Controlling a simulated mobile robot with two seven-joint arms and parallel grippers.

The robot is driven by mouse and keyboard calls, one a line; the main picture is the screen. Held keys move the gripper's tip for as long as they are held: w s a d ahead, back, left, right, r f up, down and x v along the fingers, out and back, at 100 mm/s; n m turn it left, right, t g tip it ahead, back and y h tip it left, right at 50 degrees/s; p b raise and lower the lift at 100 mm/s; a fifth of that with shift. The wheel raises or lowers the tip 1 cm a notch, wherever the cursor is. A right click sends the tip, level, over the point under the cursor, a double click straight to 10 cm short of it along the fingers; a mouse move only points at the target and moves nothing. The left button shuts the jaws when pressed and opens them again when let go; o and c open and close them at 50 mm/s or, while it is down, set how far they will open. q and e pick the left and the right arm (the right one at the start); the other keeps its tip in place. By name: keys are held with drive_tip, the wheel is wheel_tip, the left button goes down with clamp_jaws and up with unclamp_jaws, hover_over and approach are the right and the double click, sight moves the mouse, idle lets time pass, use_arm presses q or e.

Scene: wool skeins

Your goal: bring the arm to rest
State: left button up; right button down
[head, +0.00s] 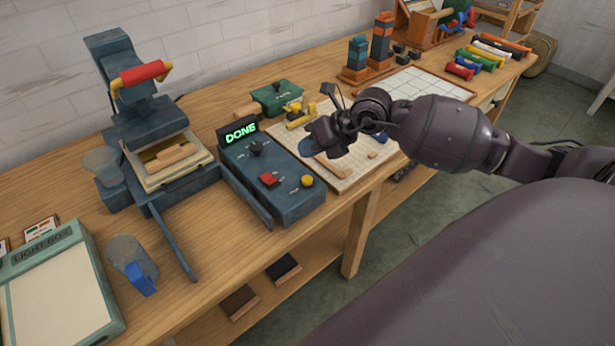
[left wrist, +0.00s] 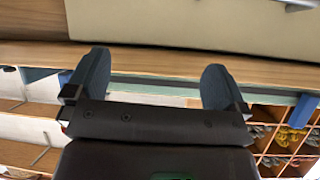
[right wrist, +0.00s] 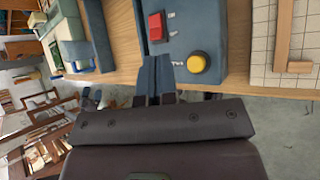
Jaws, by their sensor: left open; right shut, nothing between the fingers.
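My right arm comes in from the right in the head view and reaches over the bench. My right gripper (head: 310,146) is above the near part of a gridded board, to the right of the blue control box (head: 285,196). In the right wrist view its two fingers (right wrist: 155,76) are together with nothing between them, and the box's red and yellow buttons are just beyond. My left gripper (left wrist: 156,82) shows in the left wrist view with its fingers wide apart and empty, facing a wooden edge. I cannot make it out in the head view.
The control box display (head: 240,133) reads DONE in green. A press with a red handle (head: 141,73) stands at left, a light box (head: 60,285) at front left. The gridded board (head: 345,180) holds wooden pieces. Coloured rolls (head: 485,57) lie at far right. Open floor lies before the bench.

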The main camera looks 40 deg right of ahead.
idle(0.5)
drive_tip(key=s+a+y, duration=0.1)
drive_tip(key=s+a+f+m+y, duration=0.1)
drive_tip(key=a, duration=0.1)
drive_tip(key=s+a+f+m+y, duration=0.1)
drive_tip(key=a+y, duration=0.1)
drive_tip(key=shift+s+a+f+t, duration=0.1)
drive_tip(key=shift+a+f+t, duration=0.1)
drive_tip(key=shift+t, duration=0.1)
use_arm(q)
drive_tip(key=shift+g, duration=0.4)
drive_tip(key=s+f, duration=0.2)
drive_tip(key=f, duration=0.1)
drive_tip(key=shift+s+a+f, duration=0.25)
drive_tip(key=shift+s+f, duration=0.15)
use_arm(e)
drive_tip(key=s+f+m+t+h, duration=0.1)
drive_tip(key=s+f+m+h, duration=0.4)
drive_tip(key=s+f+m, duration=0.4)
drive_tip(key=s+f+m+t+h, duration=0.2)
drive_tip(key=s+f+m+h, duration=0.3)
drive_tip(key=m, duration=1.8)
drive_tip(key=s+f, duration=0.3)
drive_tip(key=f, duration=0.3)
drive_tip(key=shift+s, duration=0.4)
drive_tip(key=shift+d, duration=0.2)
